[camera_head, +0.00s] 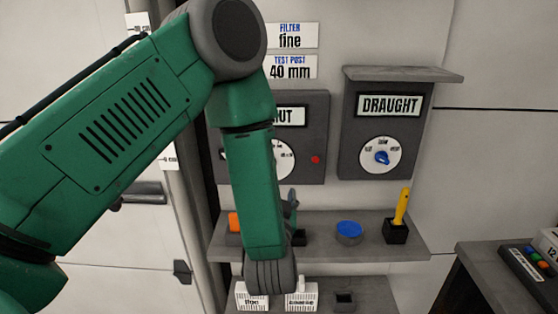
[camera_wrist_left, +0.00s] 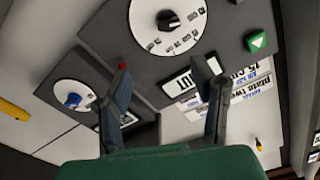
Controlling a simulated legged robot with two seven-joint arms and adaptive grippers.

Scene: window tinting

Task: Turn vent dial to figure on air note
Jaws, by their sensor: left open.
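The DRAUGHT box (camera_head: 352,130) on the wall carries a white round dial with a blue knob (camera_head: 381,157). The same blue knob (camera_wrist_left: 74,100) shows at the left of the left wrist view; its setting is too small to read. My left gripper (camera_wrist_left: 165,92) is open and empty, its fingers apart in front of the panels and touching no knob. In the head view my green arm hides most of it. White notes (camera_wrist_left: 222,95) hang beside the panel; one reads "plate two". I cannot tell which is the air note. My right gripper is not in view.
A neighbouring grey panel (camera_head: 318,110) has a black knob (camera_wrist_left: 168,20) on a white dial, a green button (camera_wrist_left: 257,41) and a red light (camera_head: 315,160). A shelf (camera_head: 375,249) below holds a blue disc (camera_head: 349,231) and a yellow-handled tool (camera_head: 402,206). A ledge (camera_head: 405,74) overhangs the DRAUGHT box.

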